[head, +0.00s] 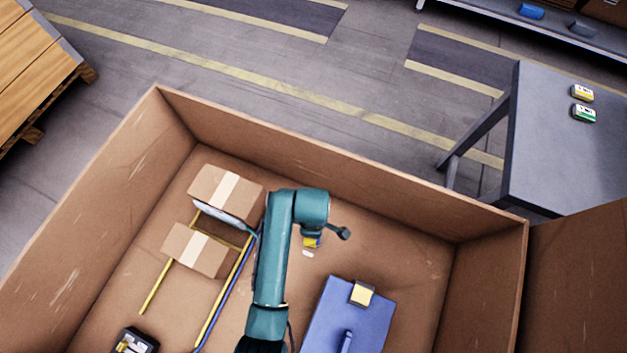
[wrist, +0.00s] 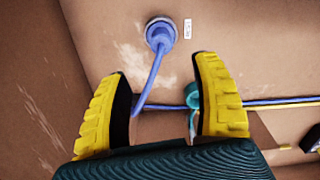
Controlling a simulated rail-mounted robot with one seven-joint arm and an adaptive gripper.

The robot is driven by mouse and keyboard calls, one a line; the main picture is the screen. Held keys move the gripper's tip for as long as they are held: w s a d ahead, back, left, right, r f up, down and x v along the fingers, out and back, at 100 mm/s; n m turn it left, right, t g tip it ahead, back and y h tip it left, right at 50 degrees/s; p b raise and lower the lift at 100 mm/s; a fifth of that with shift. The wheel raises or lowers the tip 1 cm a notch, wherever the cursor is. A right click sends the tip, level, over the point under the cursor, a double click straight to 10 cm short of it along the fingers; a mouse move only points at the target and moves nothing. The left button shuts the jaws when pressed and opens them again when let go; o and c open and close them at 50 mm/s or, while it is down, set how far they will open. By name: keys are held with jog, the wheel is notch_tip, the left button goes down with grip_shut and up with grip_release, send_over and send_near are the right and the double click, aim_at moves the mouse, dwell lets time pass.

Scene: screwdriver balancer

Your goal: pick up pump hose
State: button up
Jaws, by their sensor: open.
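A blue hose (wrist: 152,75), which looks like the pump hose, runs between my fingers in the wrist view. It ends at a round blue fitting (wrist: 161,33) on the cardboard floor and bends right as a thin blue line. A teal ring (wrist: 192,95) sits near the right finger, around or beside the hose; I cannot tell which. In the head view, a blue line (head: 238,287) runs beside a yellow one, left of my arm. My gripper (wrist: 162,70) is open, with yellow fingers either side of the hose. The gripper (head: 312,241) is partly hidden by my wrist in the head view.
A large cardboard box (head: 330,160) walls in the area. Inside are two taped cartons (head: 226,190) (head: 195,248), a blue case (head: 342,318) with a yellow pad (head: 361,293), and a black device (head: 135,341). A grey table (head: 560,150) stands outside.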

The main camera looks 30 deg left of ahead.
notch_tip(320, 180, down, 6)
jog(key=shift+r+b, duration=0.1)
jog(key=shift+b, duration=1.1)
jog(key=f+b, duration=0.3)
jog(key=f, duration=0.2)
jog(key=shift+s+d+b, duration=0.1)
jog(key=shift+s+b, duration=0.1)
jog(key=shift+b, duration=0.2)
jog(key=shift+c, duration=0.4)
grip_shut()
